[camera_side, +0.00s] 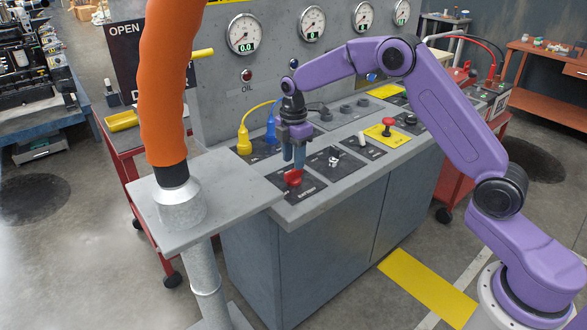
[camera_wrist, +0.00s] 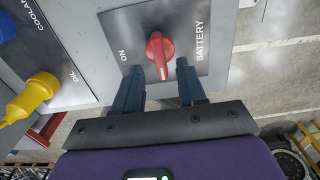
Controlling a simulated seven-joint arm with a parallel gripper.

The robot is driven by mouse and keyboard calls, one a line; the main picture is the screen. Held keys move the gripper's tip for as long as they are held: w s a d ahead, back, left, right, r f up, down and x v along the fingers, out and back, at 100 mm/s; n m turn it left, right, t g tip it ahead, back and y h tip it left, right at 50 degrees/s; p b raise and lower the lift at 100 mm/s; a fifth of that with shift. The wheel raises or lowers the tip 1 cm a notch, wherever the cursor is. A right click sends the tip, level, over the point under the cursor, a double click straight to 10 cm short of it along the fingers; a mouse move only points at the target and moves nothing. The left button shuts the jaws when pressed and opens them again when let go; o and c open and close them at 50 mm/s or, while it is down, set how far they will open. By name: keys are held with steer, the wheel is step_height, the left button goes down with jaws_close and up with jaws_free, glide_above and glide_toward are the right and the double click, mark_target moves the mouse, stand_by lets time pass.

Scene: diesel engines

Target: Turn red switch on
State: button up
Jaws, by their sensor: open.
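The red switch (camera_wrist: 160,52) is a rotary knob on a dark plate marked ON and BATTERY in the wrist view. In the side view the red switch (camera_side: 292,177) sits at the near left corner of the console top, just below my gripper (camera_side: 296,160). My gripper (camera_wrist: 158,78) is open, with one blue-grey finger on either side of the knob's near end in the wrist view. The fingertips look close to the knob; I cannot tell whether they touch it. The knob's handle points roughly toward my gripper in the wrist view.
A yellow plug (camera_side: 244,141) and a blue plug (camera_side: 270,129) stand behind my gripper. An orange hose (camera_side: 165,80) on a grey stand is at left. Gauges line the back panel.

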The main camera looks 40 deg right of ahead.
mark_target(293, 176)
steer(key=shift+f, duration=2.05)
jaws_close()
